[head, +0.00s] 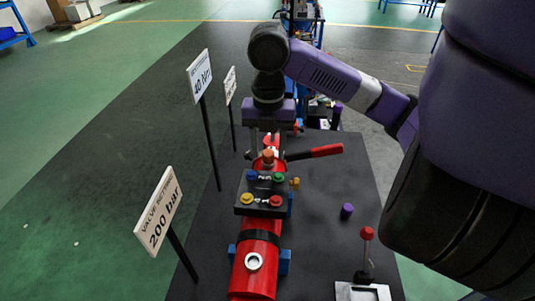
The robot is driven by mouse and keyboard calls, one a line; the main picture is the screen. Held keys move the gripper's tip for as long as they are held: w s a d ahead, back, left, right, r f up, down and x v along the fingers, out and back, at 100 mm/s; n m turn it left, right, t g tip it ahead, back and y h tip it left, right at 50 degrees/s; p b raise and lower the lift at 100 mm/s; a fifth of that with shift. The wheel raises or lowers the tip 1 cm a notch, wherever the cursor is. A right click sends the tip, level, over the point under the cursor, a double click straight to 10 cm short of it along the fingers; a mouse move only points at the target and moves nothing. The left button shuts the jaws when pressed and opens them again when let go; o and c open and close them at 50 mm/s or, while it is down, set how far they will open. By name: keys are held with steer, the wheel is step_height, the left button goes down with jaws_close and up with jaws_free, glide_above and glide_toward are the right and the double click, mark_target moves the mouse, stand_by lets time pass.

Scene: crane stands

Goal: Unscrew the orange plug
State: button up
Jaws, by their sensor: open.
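An orange plug (268,156) stands upright on top of the red cylinder (257,264), just behind a black block (243,209) with coloured buttons. My gripper (266,150) points straight down over the plug. Its two fingers are open, one to the left and one to the right of the plug. I cannot tell whether either finger touches it. The plug's lower part is partly hidden by the block.
A red-handled lever (326,151) sticks out right of the gripper. Signs on posts, reading 40 Nm (200,76) and 200 bar (158,212), stand left. A purple cap (347,210) and a red-knobbed joystick (367,234) are right.

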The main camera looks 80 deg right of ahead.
steer(key=m, duration=0.1)
steer(key=m+p, duration=0.1)
steer(key=shift+r+m, duration=0.25)
steer(key=shift+m, duration=0.05)
steer(key=shift+f+m+p, duration=0.15)
steer(key=shift+m+p, duration=0.4)
steer(key=shift+m, duration=0.45)
steer(key=m+p, duration=0.2)
steer(key=m, duration=0.1)
steer(key=shift+m+p, duration=0.35)
steer(key=shift+m, duration=0.25)
steer(key=shift+f+m, duration=0.1)
steer(key=shift+m, duration=0.4)
jaws_close()
